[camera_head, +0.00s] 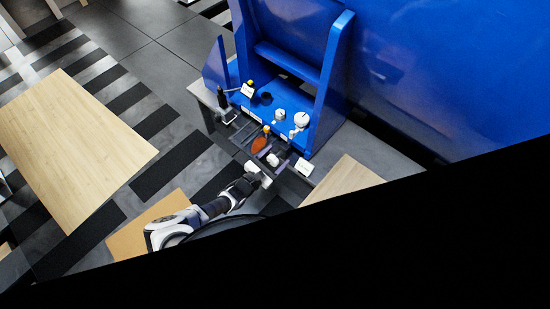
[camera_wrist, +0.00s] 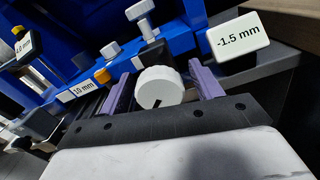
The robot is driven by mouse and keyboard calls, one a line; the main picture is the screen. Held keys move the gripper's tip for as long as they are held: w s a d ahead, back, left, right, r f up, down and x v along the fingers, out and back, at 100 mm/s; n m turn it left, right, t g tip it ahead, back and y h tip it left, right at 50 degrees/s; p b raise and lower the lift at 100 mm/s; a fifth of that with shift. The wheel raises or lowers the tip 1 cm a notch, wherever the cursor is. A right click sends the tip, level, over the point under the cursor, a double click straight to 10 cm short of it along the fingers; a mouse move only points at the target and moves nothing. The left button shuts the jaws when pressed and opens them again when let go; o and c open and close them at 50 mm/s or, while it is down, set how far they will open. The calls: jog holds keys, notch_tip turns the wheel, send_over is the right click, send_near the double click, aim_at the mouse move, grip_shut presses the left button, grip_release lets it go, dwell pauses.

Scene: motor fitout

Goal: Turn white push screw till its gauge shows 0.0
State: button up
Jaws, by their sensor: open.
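The white push screw shows in the wrist view as a round white knob (camera_wrist: 159,87) with a dark slot near its lower edge. Its gauge (camera_wrist: 238,38), a white plate to its upper right, reads -1.5 mm. My gripper (camera_wrist: 163,83) is open, with one purple finger on each side of the knob. A small gap shows on both sides. In the head view my gripper (camera_head: 277,165) is at the front of the blue fixture. The knob is small there, and the gauge (camera_head: 304,167) stands just right of it, its text too small to read.
The blue fixture (camera_head: 340,70) rises behind. A grey T-shaped screw (camera_wrist: 140,12) stands behind the white knob. A wooden table (camera_head: 75,140) is at the far left.

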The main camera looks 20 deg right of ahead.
jog(key=shift+c, duration=0.3)
jog(key=c, duration=0.9)
jog(key=shift+c, duration=0.2)
